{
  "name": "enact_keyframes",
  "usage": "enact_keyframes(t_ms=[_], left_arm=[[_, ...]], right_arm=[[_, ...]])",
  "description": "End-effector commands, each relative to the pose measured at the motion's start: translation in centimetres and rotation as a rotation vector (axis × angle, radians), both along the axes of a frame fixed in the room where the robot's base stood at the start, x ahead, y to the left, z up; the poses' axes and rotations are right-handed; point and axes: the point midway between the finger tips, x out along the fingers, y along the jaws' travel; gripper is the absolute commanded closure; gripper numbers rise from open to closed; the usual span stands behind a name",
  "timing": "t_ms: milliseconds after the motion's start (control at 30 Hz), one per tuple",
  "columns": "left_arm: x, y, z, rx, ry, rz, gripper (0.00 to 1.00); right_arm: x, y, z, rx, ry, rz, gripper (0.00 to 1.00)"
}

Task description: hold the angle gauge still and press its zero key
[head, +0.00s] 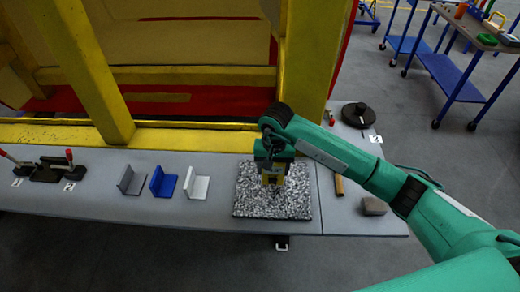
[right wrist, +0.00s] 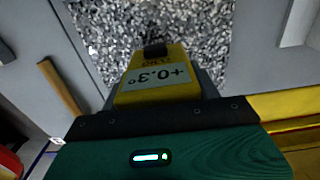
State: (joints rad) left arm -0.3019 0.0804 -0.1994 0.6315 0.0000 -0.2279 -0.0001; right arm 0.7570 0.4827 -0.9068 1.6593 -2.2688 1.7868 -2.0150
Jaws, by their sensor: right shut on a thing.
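The angle gauge (head: 272,181) is a small yellow box at the speckled granite plate (head: 290,207). My right gripper (head: 274,172) is shut on it from above. In the right wrist view the gauge (right wrist: 150,92) shows a display that reads +0.3°, upside down to the camera, with small dark lettering beside it. A small dark block (right wrist: 155,49) sits at the gauge's far end; I cannot tell whether it is the zero key. Whether the gauge rests on the plate or just above it is unclear. My left gripper is out of view.
Dark grey, blue (head: 163,184) and white (head: 198,186) angle pieces stand left of the plate, with red-handled clamps (head: 70,160) farther left. A wooden bar (head: 339,186), a grey block (head: 374,206) and a black round object (head: 358,114) lie right. A yellow frame (head: 190,138) runs behind.

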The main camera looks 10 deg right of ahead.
Motion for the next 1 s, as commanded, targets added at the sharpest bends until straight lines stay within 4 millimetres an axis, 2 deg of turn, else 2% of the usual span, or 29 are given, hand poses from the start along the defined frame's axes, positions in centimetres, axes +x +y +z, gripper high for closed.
enact_keyframes(t_ms=[133, 700, 1000], left_arm=[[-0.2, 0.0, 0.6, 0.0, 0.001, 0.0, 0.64], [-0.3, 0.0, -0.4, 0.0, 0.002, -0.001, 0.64], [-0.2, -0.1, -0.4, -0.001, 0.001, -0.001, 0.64]], right_arm=[[-0.4, -0.7, -0.4, 0.0, 0.0, -0.006, 0.68], [-0.5, -0.7, -3.1, 0.001, 0.0, -0.006, 0.68], [-0.5, -0.7, -3.2, 0.001, 0.0, -0.006, 0.68]])
